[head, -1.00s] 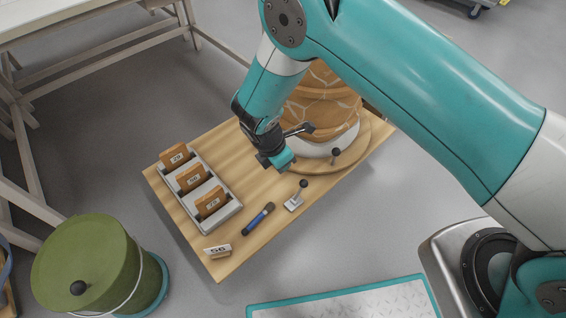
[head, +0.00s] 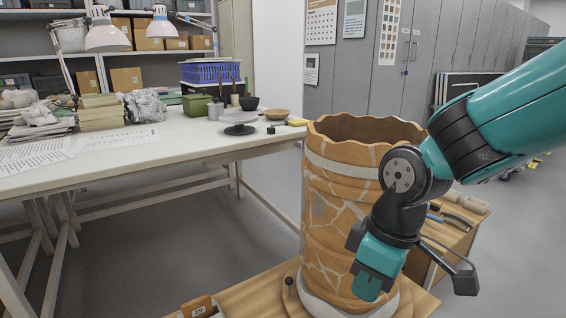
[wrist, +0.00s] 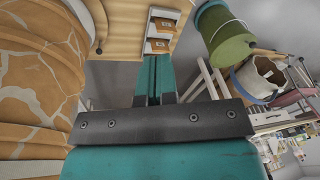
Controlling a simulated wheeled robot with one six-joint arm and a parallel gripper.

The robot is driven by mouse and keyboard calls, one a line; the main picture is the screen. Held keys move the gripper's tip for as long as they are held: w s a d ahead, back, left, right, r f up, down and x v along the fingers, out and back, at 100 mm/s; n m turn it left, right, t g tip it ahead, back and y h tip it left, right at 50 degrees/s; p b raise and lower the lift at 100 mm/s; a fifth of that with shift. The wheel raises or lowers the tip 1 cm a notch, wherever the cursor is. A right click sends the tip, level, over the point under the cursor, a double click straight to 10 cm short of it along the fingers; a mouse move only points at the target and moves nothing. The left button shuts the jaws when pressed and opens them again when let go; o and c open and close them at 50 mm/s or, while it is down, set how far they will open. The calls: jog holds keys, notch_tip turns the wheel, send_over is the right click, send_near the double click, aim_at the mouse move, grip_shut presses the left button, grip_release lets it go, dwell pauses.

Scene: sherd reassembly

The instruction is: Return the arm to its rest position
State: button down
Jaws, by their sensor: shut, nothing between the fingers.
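My gripper (head: 370,284) hangs in front of the right side of a tall reassembled terracotta vessel (head: 330,205) in the head view. In the wrist view its teal fingers (wrist: 154,78) are together with nothing between them. The vessel has pale joint lines and a jagged open rim, and it stands on a white base on the wooden bench. It fills the left of the wrist view (wrist: 35,80), close beside the gripper. I cannot tell whether they touch. My arm comes in from the right of the head view.
A sherd tagged 29 (head: 196,307) shows at the bottom edge. A long white table (head: 150,160) with lamps and stacks stands at the left. Tools (head: 452,218) lie on a wooden surface to the right. A green bucket (wrist: 228,38) shows in the wrist view.

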jog(key=s+d+r+m+y, duration=0.1)
jog(key=s+r+m, duration=0.15)
jog(key=s, duration=0.35)
jog(key=s+d+r+m+y, duration=0.1)
jog(key=s+d+r+m, duration=0.1)
jog(key=s+r, duration=0.25)
notch_tip(320, 180, up, 32)
jog(key=p, duration=3.2)
jog(key=shift+s+a+f+p, duration=0.15)
jog(key=shift+s+f+p, duration=0.05)
jog(key=shift+s+p, duration=0.15)
